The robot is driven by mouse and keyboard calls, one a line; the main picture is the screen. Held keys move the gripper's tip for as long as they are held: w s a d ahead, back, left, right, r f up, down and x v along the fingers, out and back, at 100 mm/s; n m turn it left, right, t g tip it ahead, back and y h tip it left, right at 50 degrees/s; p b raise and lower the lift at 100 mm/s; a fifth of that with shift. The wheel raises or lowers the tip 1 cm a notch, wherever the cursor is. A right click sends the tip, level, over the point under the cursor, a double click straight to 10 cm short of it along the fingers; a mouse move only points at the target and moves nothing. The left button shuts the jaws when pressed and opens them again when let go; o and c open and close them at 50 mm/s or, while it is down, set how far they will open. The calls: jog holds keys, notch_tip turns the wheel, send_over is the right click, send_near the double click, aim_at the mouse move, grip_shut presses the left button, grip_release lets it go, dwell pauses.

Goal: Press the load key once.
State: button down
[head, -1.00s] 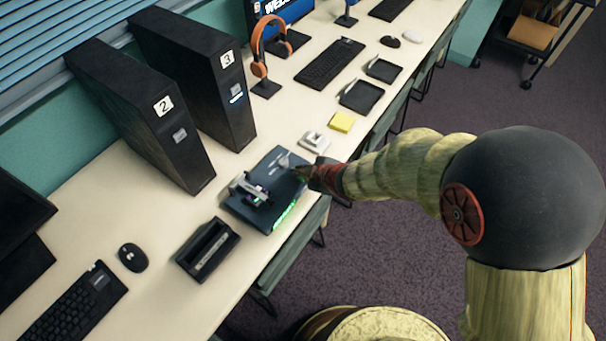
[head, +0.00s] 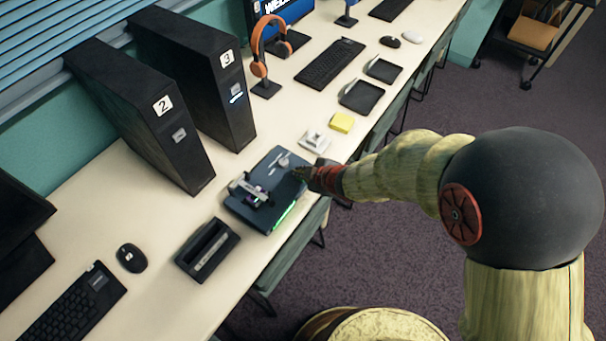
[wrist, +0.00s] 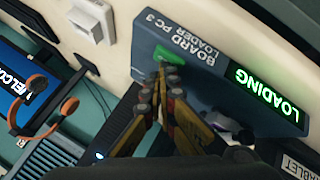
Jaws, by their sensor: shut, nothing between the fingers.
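The board loader for PC 3 (head: 262,218) is a dark blue-grey box on the white table. In the wrist view the loader (wrist: 205,85) has a lit green display (wrist: 265,90) reading "LOADING". A green key (wrist: 168,54) sits on its top beside the lettering "BOARD LOADER PC 3". My gripper (wrist: 160,70) is shut and empty, with its fingertips right at the key's edge. I cannot tell if they touch it. In the head view my gripper (head: 300,173) is at the loader's right end, and the key is not clear there.
Black PC towers marked 2 (head: 160,120) and 3 (head: 215,80) stand behind the loader. A black open-topped holder (head: 208,250) stands left of it. A white block (head: 314,141) and yellow notes (head: 341,122) lie to its right. An orange headset (head: 262,48) stands farther back.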

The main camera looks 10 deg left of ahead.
jog(key=shift+r+p, duration=0.75)
jog(key=shift+r, duration=0.05)
jog(key=shift+r, duration=0.1)
notch_tip(320, 180, up, 5)
jog(key=p, duration=0.4)
jog(key=shift+p, duration=0.35)
dwell(0.4)
